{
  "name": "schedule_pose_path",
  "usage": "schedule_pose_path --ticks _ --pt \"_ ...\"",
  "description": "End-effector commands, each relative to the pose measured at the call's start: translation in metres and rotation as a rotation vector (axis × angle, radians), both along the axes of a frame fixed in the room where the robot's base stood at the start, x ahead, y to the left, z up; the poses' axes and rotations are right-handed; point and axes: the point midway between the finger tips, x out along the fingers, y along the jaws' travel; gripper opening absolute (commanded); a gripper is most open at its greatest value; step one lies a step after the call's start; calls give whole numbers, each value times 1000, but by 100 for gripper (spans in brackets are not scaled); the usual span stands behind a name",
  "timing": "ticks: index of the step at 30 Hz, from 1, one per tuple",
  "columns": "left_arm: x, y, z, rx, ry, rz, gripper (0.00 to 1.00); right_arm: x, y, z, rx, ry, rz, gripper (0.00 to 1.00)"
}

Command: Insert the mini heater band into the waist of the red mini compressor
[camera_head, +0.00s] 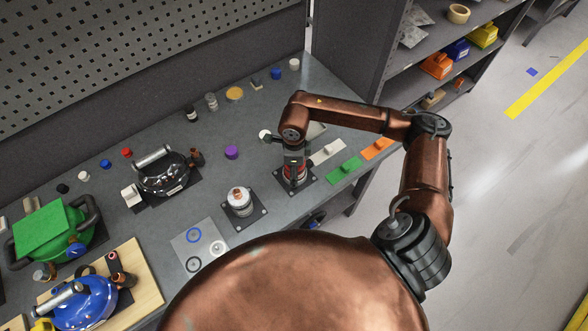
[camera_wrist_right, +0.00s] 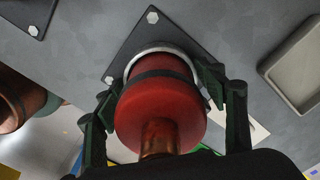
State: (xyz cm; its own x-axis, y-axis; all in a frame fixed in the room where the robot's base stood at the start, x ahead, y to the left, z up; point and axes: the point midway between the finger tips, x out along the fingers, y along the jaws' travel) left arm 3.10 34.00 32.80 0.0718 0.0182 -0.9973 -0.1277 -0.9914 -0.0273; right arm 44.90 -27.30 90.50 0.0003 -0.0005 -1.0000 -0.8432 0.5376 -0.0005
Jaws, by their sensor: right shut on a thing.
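The red mini compressor (camera_wrist_right: 160,112) stands on a dark square base plate (camera_wrist_right: 143,35), a copper stub on its near end. In the head view the red mini compressor (camera_head: 293,181) is mostly covered by my right gripper (camera_head: 293,165). In the right wrist view my right gripper (camera_wrist_right: 162,82) has its fingers on both sides of the compressor, closed on what looks like the mini heater band, a dark strip (camera_wrist_right: 160,74) around the red body. A pale ring (camera_wrist_right: 165,49) lies just beyond it. Finger contact is partly hidden. My left gripper is out of view.
A white mini compressor (camera_head: 239,198) stands on its own plate to the left. A pale mat (camera_head: 183,247) with rings lies nearby. A grey tray (camera_wrist_right: 293,70) stands close by.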

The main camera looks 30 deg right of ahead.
Motion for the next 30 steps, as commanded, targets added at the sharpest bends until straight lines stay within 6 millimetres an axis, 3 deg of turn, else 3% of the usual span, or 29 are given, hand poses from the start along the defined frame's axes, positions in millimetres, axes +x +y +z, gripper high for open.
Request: schedule_pose_path --ticks 8,9,18,26,30 --pt "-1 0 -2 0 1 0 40 0 0 -3 0 0 0 36" --pt "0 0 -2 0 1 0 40 0 0 -3 0 0 0 65" --pt "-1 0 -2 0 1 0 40 0 0 -3 0 0 0 85" --pt "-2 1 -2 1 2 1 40 0 0 -2 0 0 0 85" --pt "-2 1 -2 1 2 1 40 1 0 7 0 -2 0 85"
